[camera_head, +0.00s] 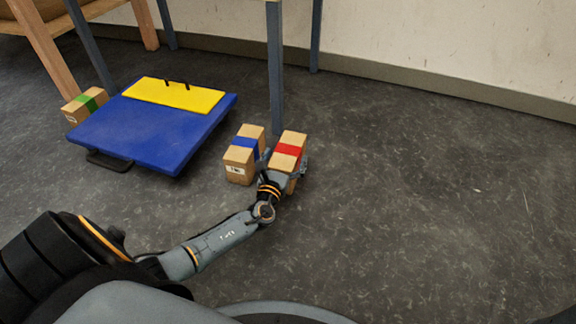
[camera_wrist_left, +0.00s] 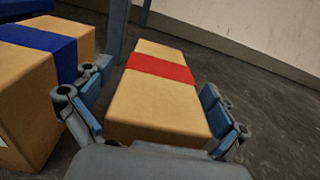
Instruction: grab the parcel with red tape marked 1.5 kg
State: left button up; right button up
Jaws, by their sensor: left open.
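The parcel with red tape (camera_head: 288,150) is a tan box standing on the grey floor near a table leg. Its weight mark is not visible. My left gripper (camera_head: 283,172) is open around it. In the left wrist view the red-taped parcel (camera_wrist_left: 160,95) lies between the two blue-padded fingers of the left gripper (camera_wrist_left: 158,118), one on each side. A small gap shows at the right finger; I cannot tell whether the left finger touches. My right gripper is not in view.
A parcel with blue tape (camera_head: 241,158) stands close on the left, beside the left finger. A blue platform (camera_head: 140,133) with a yellow panel (camera_head: 175,95) lies further left. A green-taped parcel (camera_head: 86,104) is beyond it. A table leg (camera_head: 276,75) stands behind. The floor at right is clear.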

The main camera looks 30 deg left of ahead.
pick_arm(q)
jog(key=c, duration=1.6)
jog(key=shift+w+r, duration=0.15)
jog(key=shift+r, duration=0.15)
jog(key=shift+c, duration=1.3)
jog(key=shift+c, duration=0.2)
